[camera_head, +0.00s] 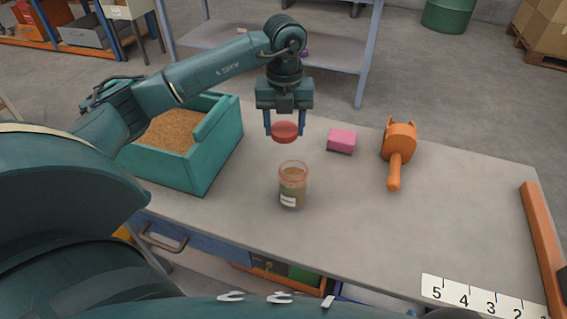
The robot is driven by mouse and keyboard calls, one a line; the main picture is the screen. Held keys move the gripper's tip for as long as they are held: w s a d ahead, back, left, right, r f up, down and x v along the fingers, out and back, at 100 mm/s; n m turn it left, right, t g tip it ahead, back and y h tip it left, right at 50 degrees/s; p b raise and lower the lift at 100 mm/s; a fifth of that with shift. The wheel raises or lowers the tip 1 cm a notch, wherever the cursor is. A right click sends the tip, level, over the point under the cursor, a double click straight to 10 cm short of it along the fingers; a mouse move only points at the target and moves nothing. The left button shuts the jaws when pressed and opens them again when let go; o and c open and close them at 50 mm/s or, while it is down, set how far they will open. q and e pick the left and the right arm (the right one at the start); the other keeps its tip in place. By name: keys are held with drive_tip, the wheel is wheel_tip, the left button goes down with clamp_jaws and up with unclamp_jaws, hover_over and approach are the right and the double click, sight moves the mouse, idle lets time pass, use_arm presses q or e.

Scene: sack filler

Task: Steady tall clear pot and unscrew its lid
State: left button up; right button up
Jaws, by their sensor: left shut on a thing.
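A clear pot (292,188) with a pale label and brownish contents stands upright on the table, its reddish rim open at the top. A round red lid (285,132) is apart from the pot, held above and slightly behind it. My left gripper (285,130) points down and is shut on the lid, one finger on each side. My right gripper does not show in this view.
A teal bin (213,160) of brown grain stands on the table (350,215) left of the pot. A pink block (341,141) and an orange scoop (398,150) lie to the right. A numbered white strip (480,300) lies at the front right.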

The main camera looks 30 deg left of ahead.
use_arm(q)
drive_tip(key=shift+a+f+n, duration=0.1)
drive_tip(key=shift+f+n, duration=0.2)
drive_tip(key=shift+f, duration=0.05)
wheel_tip(320, 180, down, 5)
drive_tip(key=shift+f, duration=0.2)
wheel_tip(320, 180, down, 4)
drive_tip(key=shift+f+b, duration=0.1)
drive_tip(key=shift+b, duration=0.2)
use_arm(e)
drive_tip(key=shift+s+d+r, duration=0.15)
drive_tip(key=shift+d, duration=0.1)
use_arm(q)
drive_tip(key=shift+f, duration=0.15)
drive_tip(key=o, duration=1.1)
